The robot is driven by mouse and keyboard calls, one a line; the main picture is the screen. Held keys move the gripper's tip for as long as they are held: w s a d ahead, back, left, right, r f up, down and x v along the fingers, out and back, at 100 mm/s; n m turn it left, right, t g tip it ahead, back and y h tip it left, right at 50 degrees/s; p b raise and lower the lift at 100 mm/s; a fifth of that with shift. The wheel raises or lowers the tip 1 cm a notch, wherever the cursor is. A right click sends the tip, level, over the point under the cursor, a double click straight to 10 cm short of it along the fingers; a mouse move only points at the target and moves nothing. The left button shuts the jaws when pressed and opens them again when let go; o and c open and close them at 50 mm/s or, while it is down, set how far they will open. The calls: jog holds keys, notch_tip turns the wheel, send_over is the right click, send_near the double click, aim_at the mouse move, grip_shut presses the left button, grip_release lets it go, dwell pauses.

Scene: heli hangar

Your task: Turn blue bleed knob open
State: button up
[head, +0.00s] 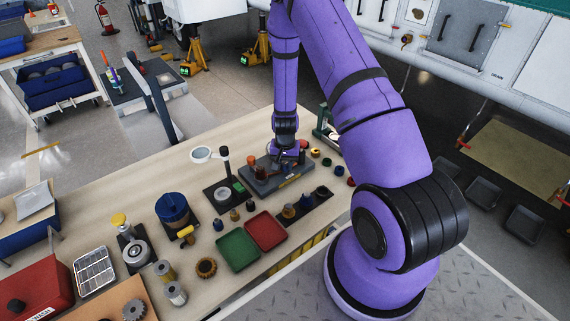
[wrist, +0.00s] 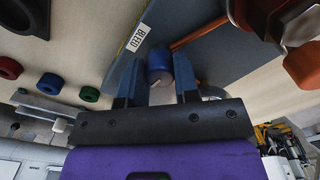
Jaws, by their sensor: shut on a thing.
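In the wrist view, the blue bleed knob (wrist: 159,66) sits between the two fingers of my gripper (wrist: 158,84), beside a white "BLEED" label (wrist: 136,38) on a grey block. My gripper is shut on the knob. A light mark shows on the knob's near face. A copper-coloured pipe (wrist: 198,34) runs beside the knob towards an orange-brown fitting (wrist: 285,15). In the head view, my gripper (head: 287,160) is low over the grey block (head: 265,183) on the workbench, and the knob is hidden there by the gripper and arm.
Red tray (head: 265,231) and green tray (head: 238,250) lie in front of the block. Bare bench top (head: 120,189) shows at the left.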

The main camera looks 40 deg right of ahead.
aim_at(285, 164)
jog(key=o, duration=0.9)
jog(key=shift+o, duration=0.2)
notch_tip(285, 164, up, 11)
dwell(0.4)
